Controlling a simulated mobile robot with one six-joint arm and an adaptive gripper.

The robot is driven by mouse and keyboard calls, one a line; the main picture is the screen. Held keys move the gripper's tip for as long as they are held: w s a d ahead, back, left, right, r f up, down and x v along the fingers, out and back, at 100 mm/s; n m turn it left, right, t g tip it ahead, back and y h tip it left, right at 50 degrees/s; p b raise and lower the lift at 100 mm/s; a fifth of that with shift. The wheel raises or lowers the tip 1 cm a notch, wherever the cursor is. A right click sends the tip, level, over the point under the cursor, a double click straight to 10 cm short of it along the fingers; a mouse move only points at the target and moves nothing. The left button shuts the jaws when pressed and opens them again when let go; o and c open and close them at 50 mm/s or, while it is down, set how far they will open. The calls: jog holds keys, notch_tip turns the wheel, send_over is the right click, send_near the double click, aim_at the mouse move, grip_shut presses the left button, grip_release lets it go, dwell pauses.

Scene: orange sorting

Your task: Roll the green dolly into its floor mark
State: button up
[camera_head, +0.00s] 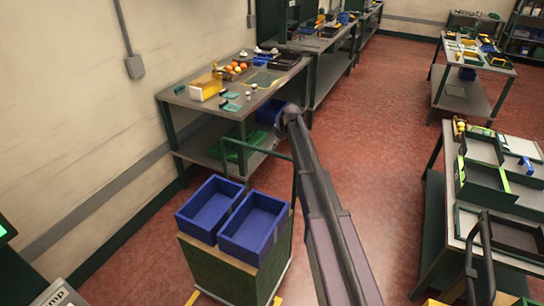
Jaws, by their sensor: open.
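The green dolly (232,272) stands on the red floor at the lower middle, with a dark green upright handle frame (295,182) at its far side. Two blue bins (258,247) sit side by side on top of it. Yellow floor marks show at its base, one at the near left (193,297) and one at the near right (277,301). The dolly covers most of the floor there, so I cannot tell how it lies within the marks. My arm reaches forward just right of the dolly, its far joint near the handle. My gripper cannot be made out.
A workbench (217,110) with oranges and small trays stands along the left wall beyond the dolly. Another table (515,208) with dark green trays is at the right. A dark handle (470,270) rises at the lower right. Open red floor lies between.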

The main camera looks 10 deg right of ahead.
aim_at(272, 152)
jog(key=shift+b+x, duration=3.3)
jog(key=shift+x, duration=0.65)
grip_shut()
jog(key=shift+a+r, duration=0.1)
jog(key=shift+a, duration=0.05)
